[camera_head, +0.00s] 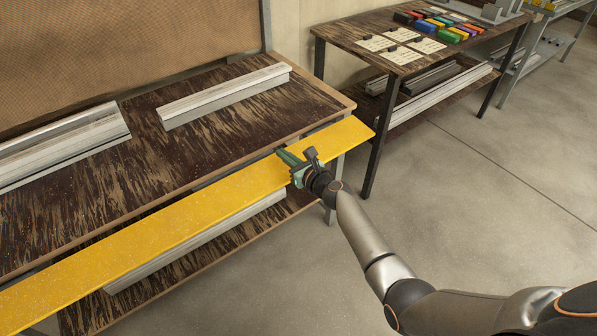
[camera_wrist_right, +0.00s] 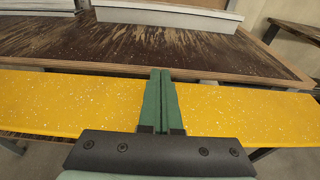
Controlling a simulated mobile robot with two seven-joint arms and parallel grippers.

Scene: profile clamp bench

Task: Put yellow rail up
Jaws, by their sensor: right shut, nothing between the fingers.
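The yellow rail (camera_head: 180,222) is a long flat yellow board running along the front edge of the bench, from the lower left to past the bench's right corner. It also spans the right wrist view (camera_wrist_right: 60,102). My right gripper (camera_head: 281,153) has green fingers that lie over the rail near its right end. In the right wrist view its fingers (camera_wrist_right: 161,75) are pressed together with nothing between them, pointing across the rail toward the bench top. I cannot tell whether they touch the rail. My left gripper is not in view.
The workbench (camera_head: 150,170) has worn dark wood and carries metal profiles (camera_head: 225,95) and (camera_head: 60,145). Another profile (camera_head: 190,245) lies on its lower shelf. A second table (camera_head: 345,35) with cards and coloured blocks (camera_head: 459,31) stands at the back right. Open floor (camera_head: 470,190) lies to the right.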

